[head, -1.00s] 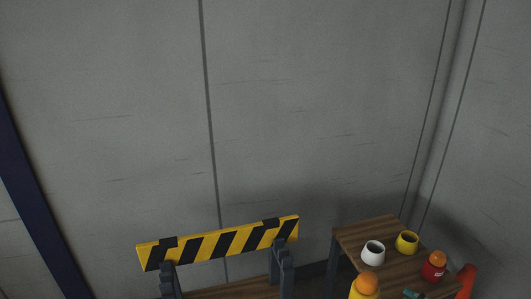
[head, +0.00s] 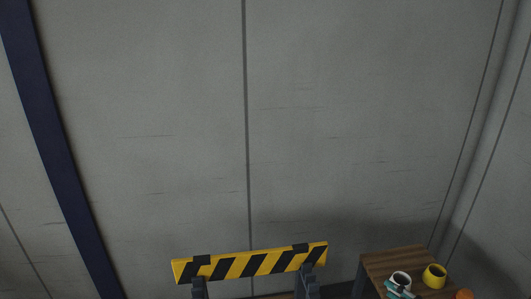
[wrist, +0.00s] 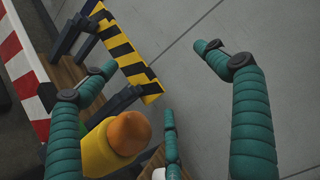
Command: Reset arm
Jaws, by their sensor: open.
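My gripper (wrist: 154,58) is open in the wrist view, with its teal, dark-jointed fingers spread and nothing between them. A yellow bottle with an orange cap (wrist: 128,132) is just below and beyond the left finger; I cannot tell whether they touch. In the head view, a teal and grey fingertip of mine (head: 397,290) shows at the bottom edge, overlapping the white cup. The rest of my arm is out of that view.
The wooden table (head: 392,262) holds a white cup (head: 401,277) and a yellow cup (head: 434,276). An orange cap (head: 465,294) shows beside it. A yellow-black striped board (head: 250,263) stands left; a red-white board (wrist: 18,60) shows in the wrist view. Grey wall (head: 340,120) fills the back.

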